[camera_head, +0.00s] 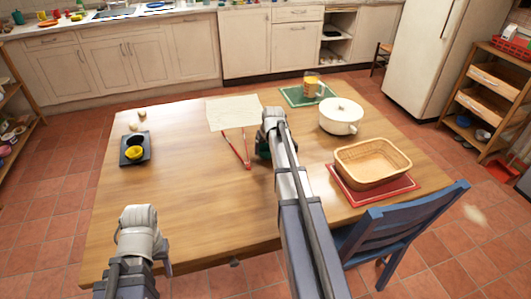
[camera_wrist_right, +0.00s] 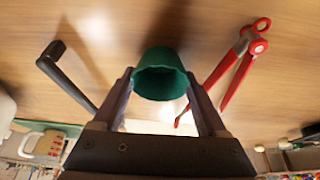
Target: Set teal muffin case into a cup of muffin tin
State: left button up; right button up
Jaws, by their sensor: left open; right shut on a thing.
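The teal muffin case (camera_wrist_right: 161,72) is between the fingers of my right gripper (camera_wrist_right: 160,88), which is shut on it; its open rim faces the wrist camera. In the head view a bit of the teal case (camera_head: 263,151) shows beside my right gripper (camera_head: 266,143), near the middle of the table. The dark muffin tin (camera_head: 147,158) lies on the left part of the table. A yellow case (camera_head: 134,153) sits in its nearer cup; the farther cup looks empty. My left gripper (camera_head: 152,265) is open and empty at the near left, its fingers mostly hidden.
Red tongs (camera_head: 245,150) lie left of my right gripper, by a pale cloth (camera_head: 233,112). A black-handled thing (camera_wrist_right: 62,72) lies near the case. A white pot (camera_head: 341,117), a mug (camera_head: 312,85) and a basket (camera_head: 372,160) stand right. Table between tin and tongs is clear.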

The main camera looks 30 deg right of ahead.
jog(key=c, duration=0.3)
jog(key=shift+c, duration=0.2)
jog(key=shift+r, duration=0.1)
notch_tip(320, 180, up, 11)
jog(key=p, duration=1)
jog(key=shift+f+p, duration=0.2)
jog(key=shift+p, duration=0.15)
jog(key=shift+a+f, duration=0.1)
jog(key=shift+a, duration=0.05)
